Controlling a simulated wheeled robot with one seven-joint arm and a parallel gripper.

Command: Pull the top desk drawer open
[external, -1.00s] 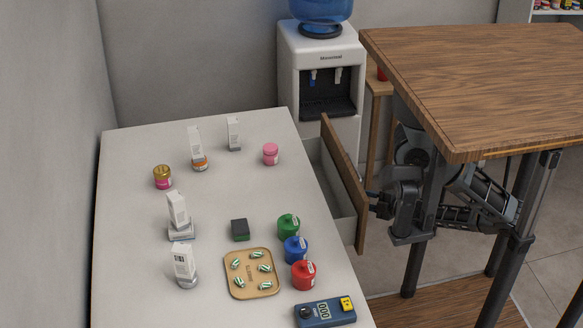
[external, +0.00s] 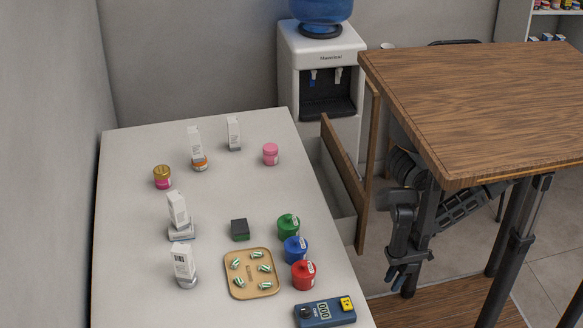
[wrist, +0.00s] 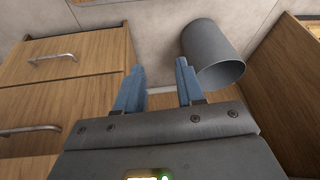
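The desk drawer (external: 345,185) stands pulled out from the right side of the white desk (external: 225,195). Its wooden front is apart from the desk, and its pale inside shows. My gripper (external: 397,280) is below and right of the drawer front, pointing down and not touching it. In the wrist view my gripper (wrist: 160,64) has its two blue fingers spread with nothing between them. Wooden drawer fronts with a metal upper handle (wrist: 52,57) and a metal lower handle (wrist: 30,130) show left of the fingers.
A wooden table (external: 480,95) is close above and right of my arm. A water dispenser (external: 320,75) stands behind the desk. A grey bin (wrist: 212,52) is right of the fingers in the wrist view. Jars, boxes and a tray (external: 250,290) are on the desk.

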